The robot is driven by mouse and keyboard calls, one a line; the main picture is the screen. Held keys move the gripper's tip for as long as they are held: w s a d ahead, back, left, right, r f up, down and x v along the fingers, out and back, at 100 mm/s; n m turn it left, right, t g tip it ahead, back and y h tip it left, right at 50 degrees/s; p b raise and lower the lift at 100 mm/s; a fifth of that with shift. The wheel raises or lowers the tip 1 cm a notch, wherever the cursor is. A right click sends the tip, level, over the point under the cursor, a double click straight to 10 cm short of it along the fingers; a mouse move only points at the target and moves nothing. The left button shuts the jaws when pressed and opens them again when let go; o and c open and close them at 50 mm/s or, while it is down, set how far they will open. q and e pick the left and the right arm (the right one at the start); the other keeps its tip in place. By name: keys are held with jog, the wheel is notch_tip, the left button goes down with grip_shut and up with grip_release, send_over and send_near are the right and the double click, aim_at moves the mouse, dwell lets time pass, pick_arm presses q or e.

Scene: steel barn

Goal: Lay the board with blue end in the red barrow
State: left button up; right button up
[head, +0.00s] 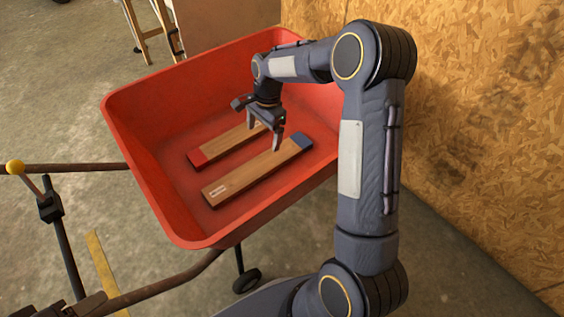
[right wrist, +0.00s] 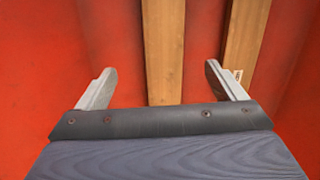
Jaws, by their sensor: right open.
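The board with blue end (head: 250,176) lies flat in the red barrow (head: 160,190), on its floor. Its blue end (head: 302,142) points to the back right, and a small white label is near its other end. My right gripper (head: 265,134) is open and empty above the boards, fingers down. In the right wrist view, one plain board (right wrist: 164,45) shows between the open fingers (right wrist: 160,72). Another board (right wrist: 245,40), with a white label at its edge, shows to the right. No coloured end shows there. My left gripper is not in view.
A board with red end (head: 225,145) lies beside the blue-ended one in the barrow, with a gap between. The barrow walls slope up around both. A chipboard wall (head: 480,120) stands close on the right. Barrow handles (head: 160,290) extend to the left.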

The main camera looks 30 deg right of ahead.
jog(key=s+a+r+n+t+y, duration=0.1)
jog(key=s+a+r+n+t, duration=0.15)
jog(key=s+r+n, duration=0.8)
jog(key=s+a+r+n+t, duration=0.1)
jog(key=s+a, duration=0.1)
jog(key=s, duration=0.7)
jog(key=s+a+n+t+y, duration=0.1)
jog(key=s+a+n+t, duration=0.1)
jog(key=s, duration=0.7)
jog(key=shift+s+r, duration=0.35)
jog(key=shift+s, duration=0.05)
jog(key=shift+a+r+n, duration=0.1)
jog(key=shift+n, duration=0.15)
notch_tip(320, 180, up, 31)
jog(key=p, duration=3.1)
jog(key=shift+r+p, duration=0.2)
jog(key=shift+p, duration=0.1)
